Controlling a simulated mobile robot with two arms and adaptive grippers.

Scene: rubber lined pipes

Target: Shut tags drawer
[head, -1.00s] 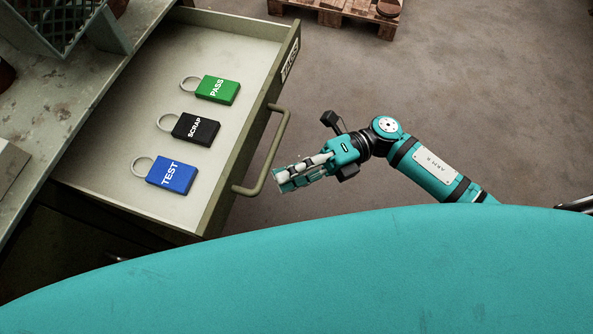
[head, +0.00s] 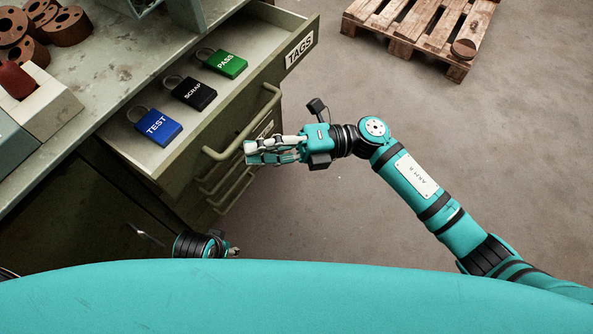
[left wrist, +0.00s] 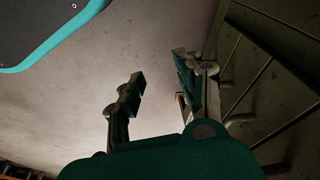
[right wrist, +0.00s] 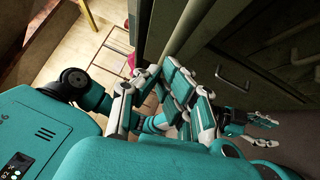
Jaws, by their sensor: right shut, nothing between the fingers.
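The tags drawer (head: 300,48), olive with a white "TAGS" label, stands partly open from the bench cabinet.
More handled drawers (head: 232,188) lie below, closed. The bench top (head: 105,85) carries brown flanged rings (head: 66,27) and a grey-white box (head: 40,103). A wooden pallet (head: 420,30) lies at the back right. The floor right of the drawer is clear.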

